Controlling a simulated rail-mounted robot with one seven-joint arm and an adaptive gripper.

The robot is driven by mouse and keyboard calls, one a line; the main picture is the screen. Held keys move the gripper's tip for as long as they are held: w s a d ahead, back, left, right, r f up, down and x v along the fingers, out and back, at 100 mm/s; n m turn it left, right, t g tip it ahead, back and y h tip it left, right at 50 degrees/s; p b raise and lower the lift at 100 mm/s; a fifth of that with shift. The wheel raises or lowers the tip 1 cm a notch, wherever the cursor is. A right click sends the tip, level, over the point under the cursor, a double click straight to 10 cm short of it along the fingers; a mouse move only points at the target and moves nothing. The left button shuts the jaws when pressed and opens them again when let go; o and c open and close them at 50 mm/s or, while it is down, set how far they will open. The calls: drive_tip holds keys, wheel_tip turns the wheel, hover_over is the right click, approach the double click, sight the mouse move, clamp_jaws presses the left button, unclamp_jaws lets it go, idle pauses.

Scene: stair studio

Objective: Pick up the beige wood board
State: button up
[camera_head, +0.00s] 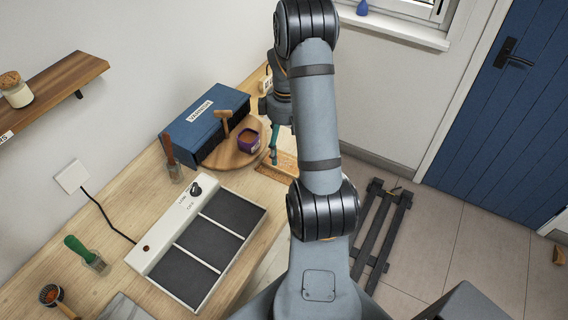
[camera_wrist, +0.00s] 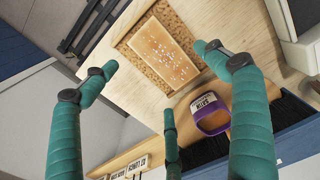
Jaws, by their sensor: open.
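The beige wood board (camera_wrist: 165,50) is a flat rectangle with pale specks, lying on a brown cork mat (camera_wrist: 140,38) on the workbench. In the head view the board (camera_head: 285,160) shows only in part, beside and behind my arm. My gripper (camera_wrist: 155,62) has teal fingers, spread wide and empty, with the board framed beyond and between the upper fingertips. In the head view my gripper (camera_head: 274,155) hangs at the board's left side. The exact gap between the fingertips and the board cannot be told.
A purple-banded container (camera_head: 248,140) and a mallet (camera_head: 224,118) are on a round wooden board (camera_head: 222,158) left of the mat. A blue box (camera_head: 203,122) stands behind. A white panel with dark pads (camera_head: 190,262) lies nearer. The bench edge is close to the mat.

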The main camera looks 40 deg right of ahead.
sight(284, 159)
drive_tip(key=shift+a+f, duration=0.15)
drive_tip(key=shift+f, duration=0.15)
wheel_tip(284, 159, down, 4)
drive_tip(key=shift+w+f+p, duration=0.15)
drive_tip(key=shift+f+p, duration=0.1)
drive_tip(key=shift+p, duration=0.6)
drive_tip(key=c, duration=0.4)
drive_tip(key=c, duration=0.9)
